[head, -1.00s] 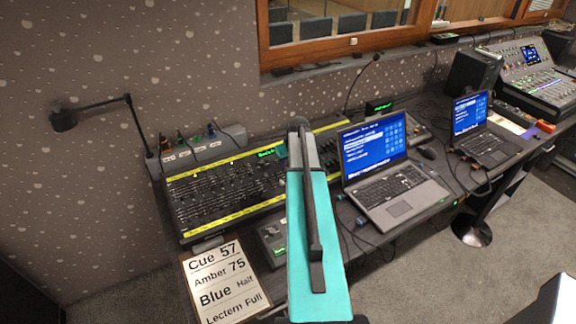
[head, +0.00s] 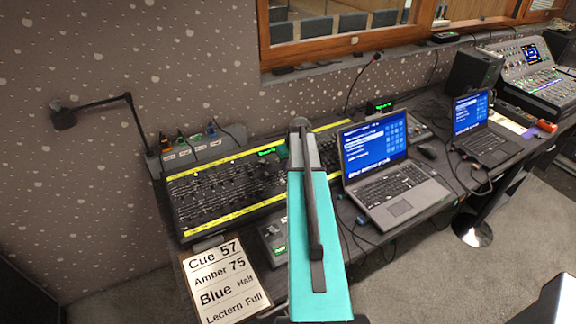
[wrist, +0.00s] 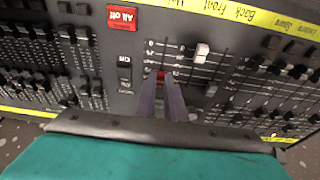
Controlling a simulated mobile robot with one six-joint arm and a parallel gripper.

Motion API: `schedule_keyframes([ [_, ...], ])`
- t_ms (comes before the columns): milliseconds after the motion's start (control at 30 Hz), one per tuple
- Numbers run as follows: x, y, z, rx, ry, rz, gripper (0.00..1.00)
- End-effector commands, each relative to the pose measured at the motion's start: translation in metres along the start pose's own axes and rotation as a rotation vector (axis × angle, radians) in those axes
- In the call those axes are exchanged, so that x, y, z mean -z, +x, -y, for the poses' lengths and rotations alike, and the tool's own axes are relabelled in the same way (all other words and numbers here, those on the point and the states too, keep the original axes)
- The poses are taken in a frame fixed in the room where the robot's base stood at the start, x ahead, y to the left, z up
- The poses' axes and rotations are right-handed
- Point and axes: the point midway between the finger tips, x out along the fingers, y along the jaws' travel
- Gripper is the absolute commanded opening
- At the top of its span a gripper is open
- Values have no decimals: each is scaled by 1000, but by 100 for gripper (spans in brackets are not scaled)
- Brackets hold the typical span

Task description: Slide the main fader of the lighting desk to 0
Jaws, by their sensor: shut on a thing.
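The lighting desk (head: 225,190) is a long dark panel with yellow label strips and many black faders. In the wrist view my gripper (wrist: 163,84) reaches down to the desk, with its two dark fingers close together around a red fader cap (wrist: 160,75). The fingers hide most of this cap and the lower part of its slot. A scale of small marks runs beside it, too small to read surely. A white fader cap (wrist: 202,52) stands just right of the fingers. In the head view my teal arm covers the gripper and the cap.
A red "All off" button (wrist: 122,17) and a dark "CH" button (wrist: 125,69) are left of my fingers. A laptop (head: 385,170) stands right of my arm. A cue sheet (head: 225,280) is at the desk's front; a lamp (head: 65,117) is at left.

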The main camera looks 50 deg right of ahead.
Motion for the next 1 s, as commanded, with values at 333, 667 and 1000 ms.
schedule_keyframes([
  [333,-12,-3,0,0,-1,1,1],
  [667,-22,-6,0,0,-1,1,1],
  [1000,-33,-8,0,-1,0,1,1],
])
